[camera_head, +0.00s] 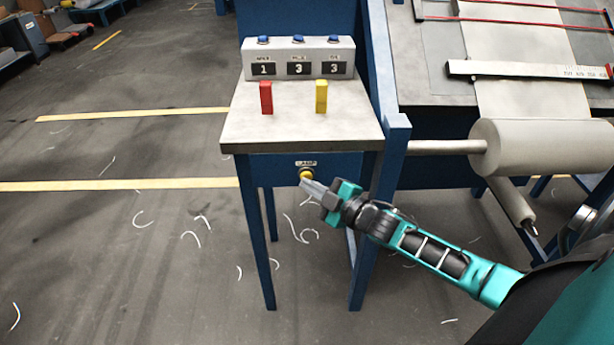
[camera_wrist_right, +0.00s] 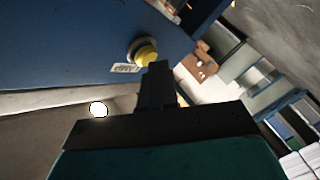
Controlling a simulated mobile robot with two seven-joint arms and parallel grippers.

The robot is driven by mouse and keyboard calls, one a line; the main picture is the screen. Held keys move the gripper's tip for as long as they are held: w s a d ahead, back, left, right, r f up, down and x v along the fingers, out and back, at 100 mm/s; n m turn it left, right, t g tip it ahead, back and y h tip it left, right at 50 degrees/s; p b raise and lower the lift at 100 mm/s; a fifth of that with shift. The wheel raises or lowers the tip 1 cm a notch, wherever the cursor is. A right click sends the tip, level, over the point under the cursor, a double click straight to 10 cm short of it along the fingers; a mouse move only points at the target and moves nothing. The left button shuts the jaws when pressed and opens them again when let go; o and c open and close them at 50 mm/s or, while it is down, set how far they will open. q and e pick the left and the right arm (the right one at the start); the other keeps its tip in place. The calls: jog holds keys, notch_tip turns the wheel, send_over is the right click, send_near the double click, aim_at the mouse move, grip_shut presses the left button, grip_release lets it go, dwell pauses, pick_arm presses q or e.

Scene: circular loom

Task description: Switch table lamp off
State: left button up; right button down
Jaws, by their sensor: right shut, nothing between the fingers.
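A yellow round lamp button (camera_head: 306,174) sits on the blue front panel of the small table, under a label reading LAMP. My right gripper (camera_head: 306,184) is shut and empty, with its fingertips at the button, just below and to its right. In the right wrist view the yellow button (camera_wrist_right: 146,54) shows just beyond the tips of the shut fingers (camera_wrist_right: 157,70). I cannot tell whether the tips touch it. No table lamp can be made out for sure. My left gripper is not in view.
The small table (camera_head: 240,130) carries a grey counter box (camera_head: 298,58), a red block (camera_head: 266,97) and a yellow block (camera_head: 321,96). A large fabric roll (camera_head: 545,147) and its shaft are at right. The floor at left is open, with scattered thread scraps.

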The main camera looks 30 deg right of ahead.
jog(key=s+a, duration=0.1)
jog(key=s+a+p, duration=0.1)
jog(key=s, duration=0.1)
jog(key=s+a+p, duration=0.1)
jog(key=shift+s, duration=0.3)
dwell(0.4)
jog(key=s+a+f+m+g+h, duration=0.1)
jog(key=s+a+f+m+g, duration=0.2)
jog(key=s+a+m, duration=0.2)
jog(key=s+a+f+m+g+h, duration=0.1)
jog(key=s+a+f+m+g, duration=0.1)
jog(key=s+a+m, duration=0.3)
jog(key=s+a+f, duration=0.1)
jog(key=s, duration=0.3)
jog(key=shift+s+a+f+g, duration=0.35)
jog(key=shift+f+g, duration=0.05)
